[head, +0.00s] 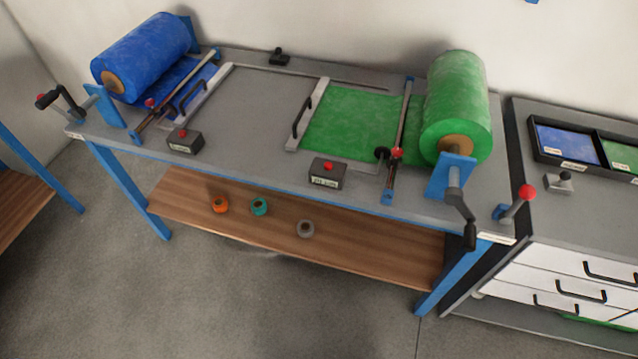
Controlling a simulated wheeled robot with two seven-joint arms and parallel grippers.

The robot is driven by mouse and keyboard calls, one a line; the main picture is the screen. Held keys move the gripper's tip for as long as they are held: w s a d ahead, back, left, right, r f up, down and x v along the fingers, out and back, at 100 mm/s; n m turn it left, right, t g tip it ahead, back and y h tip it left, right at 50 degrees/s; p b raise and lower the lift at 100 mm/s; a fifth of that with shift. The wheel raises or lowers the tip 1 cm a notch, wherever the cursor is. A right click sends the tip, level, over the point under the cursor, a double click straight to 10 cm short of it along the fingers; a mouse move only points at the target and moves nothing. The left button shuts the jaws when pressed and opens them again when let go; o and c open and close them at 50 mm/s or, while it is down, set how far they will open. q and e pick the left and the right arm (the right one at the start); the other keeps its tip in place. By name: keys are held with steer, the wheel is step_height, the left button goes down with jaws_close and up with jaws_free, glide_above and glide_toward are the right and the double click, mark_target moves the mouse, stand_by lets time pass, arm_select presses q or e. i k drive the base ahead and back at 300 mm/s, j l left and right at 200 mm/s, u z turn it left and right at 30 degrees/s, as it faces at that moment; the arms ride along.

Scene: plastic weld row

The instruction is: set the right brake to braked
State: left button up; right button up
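I cannot tell from the view whether this is the braked position. Just left of it, a dark crank (461,212) hangs from the blue bracket (451,176) of the green roll (458,105). Neither of my grippers is in view.
A blue roll (146,55) with a crank (62,101) is at the table's left end. Two red-button boxes (328,173) (185,140) sit on the front edge. A side cabinet (560,225) with drawers adjoins on the right. The floor in front is clear.

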mark_target(525, 191)
steer(key=z, duration=1.35)
